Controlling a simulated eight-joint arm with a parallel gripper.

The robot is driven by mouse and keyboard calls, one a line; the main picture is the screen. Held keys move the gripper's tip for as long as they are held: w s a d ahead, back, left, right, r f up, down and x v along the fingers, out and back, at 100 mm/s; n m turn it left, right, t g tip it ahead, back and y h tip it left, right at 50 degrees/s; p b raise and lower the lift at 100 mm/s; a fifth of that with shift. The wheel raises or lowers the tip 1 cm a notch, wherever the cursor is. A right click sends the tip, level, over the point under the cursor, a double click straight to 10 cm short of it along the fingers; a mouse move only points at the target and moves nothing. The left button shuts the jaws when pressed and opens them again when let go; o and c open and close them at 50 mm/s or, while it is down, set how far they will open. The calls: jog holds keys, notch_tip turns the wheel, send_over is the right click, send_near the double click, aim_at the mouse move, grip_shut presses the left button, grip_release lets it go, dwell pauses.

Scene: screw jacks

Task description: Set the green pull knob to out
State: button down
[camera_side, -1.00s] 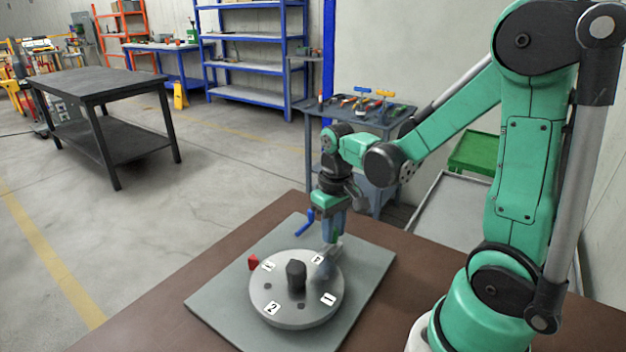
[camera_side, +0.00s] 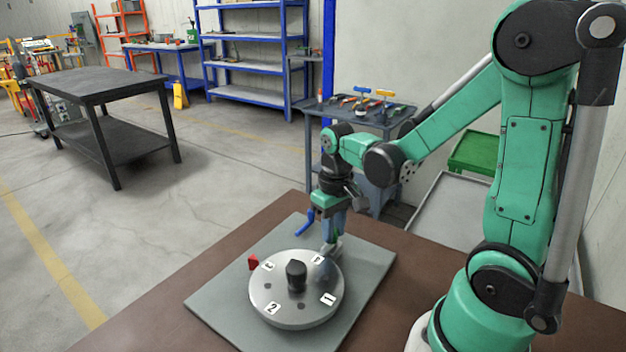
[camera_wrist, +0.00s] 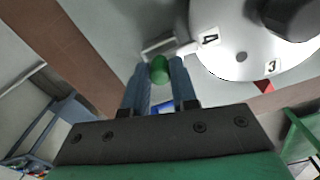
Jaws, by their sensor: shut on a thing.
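The green pull knob (camera_wrist: 159,69) shows in the wrist view between the tips of my fingers, in front of a pale grey bracket (camera_wrist: 160,46). My gripper (camera_wrist: 159,72) is shut on the knob, one finger on each side. In the side view my gripper (camera_side: 330,246) points down at the far right edge of the round dial.
A round grey dial (camera_side: 280,311) with numbered labels and a black centre knob (camera_side: 296,275) sits on a grey plate (camera_side: 220,298). A red pointer (camera_side: 253,262) stands at its left edge. A blue lever (camera_side: 305,222) is left of my gripper. The plate's front left is clear.

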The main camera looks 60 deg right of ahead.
dwell(0.3)
jog(key=shift+d, duration=1.25)
jog(key=c, duration=0.7)
grip_release()
notch_tip(320, 180, up, 6)
jog(key=shift+f, duration=0.15)
